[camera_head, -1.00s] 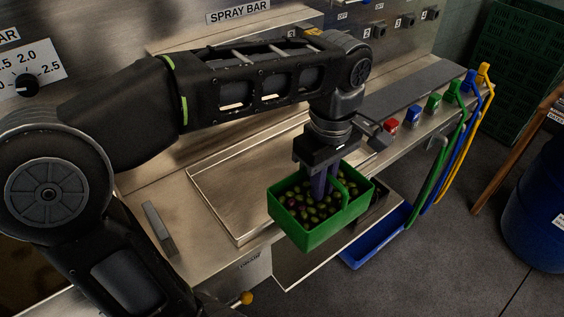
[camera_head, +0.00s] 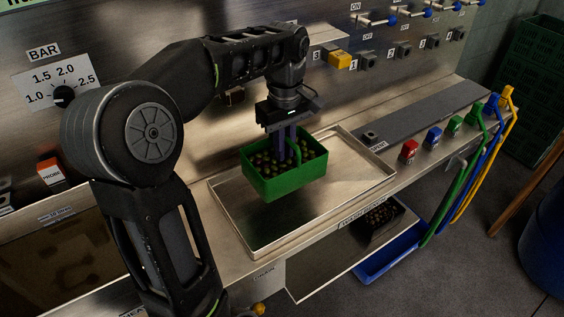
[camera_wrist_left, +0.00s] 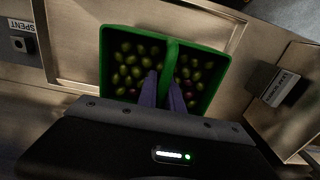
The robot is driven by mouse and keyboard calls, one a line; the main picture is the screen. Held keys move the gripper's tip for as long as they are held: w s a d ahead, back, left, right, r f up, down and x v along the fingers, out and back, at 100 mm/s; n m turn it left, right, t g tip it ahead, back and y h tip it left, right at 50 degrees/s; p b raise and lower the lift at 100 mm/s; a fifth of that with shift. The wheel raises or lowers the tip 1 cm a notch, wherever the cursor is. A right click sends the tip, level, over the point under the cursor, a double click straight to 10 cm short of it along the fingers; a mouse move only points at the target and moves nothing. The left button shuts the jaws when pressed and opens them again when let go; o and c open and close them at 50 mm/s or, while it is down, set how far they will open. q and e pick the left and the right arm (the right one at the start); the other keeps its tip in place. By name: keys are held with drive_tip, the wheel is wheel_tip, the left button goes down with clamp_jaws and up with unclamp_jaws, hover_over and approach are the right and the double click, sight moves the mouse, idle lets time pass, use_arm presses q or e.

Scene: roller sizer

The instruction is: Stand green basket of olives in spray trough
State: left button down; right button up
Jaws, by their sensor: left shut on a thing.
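The green basket (camera_head: 284,184) is full of green and dark olives (camera_head: 268,160). My left gripper (camera_head: 290,158) is shut on the basket's middle handle from above, and the basket hangs upright. In the head view it is over the left part of a shallow steel trough (camera_head: 342,196); a gap below it cannot be measured. In the left wrist view the basket (camera_wrist_left: 222,66) shows from above, with the purple fingers (camera_wrist_left: 163,92) at its handle and the trough behind. My right gripper is in neither view.
A blue tray (camera_head: 388,258) and a dark box of olives (camera_head: 380,222) are below the counter. The trough's right half is clear.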

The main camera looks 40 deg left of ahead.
sight(282, 166)
use_arm(q)
drive_tip(key=shift+w+a+f, duration=0.1)
drive_tip(key=shift+a+f, duration=0.05)
drive_tip(key=shift+f, duration=0.65)
drive_tip(key=shift+a+f, duration=0.15)
drive_tip(key=shift+f, duration=0.6)
wheel_tip(282, 166, down, 3)
drive_tip(key=shift+r+p, duration=0.1)
drive_tip(key=shift+p, duration=0.4)
drive_tip(key=shift+a+f+p, duration=0.1)
drive_tip(key=shift+f+p, duration=0.2)
drive_tip(key=shift+p, duration=0.05)
drive_tip(key=shift+f, duration=0.2)
drive_tip(key=shift+f+b, duration=0.2)
drive_tip(key=shift+b, duration=0.1)
drive_tip(key=c, duration=1.5)
unclamp_jaws()
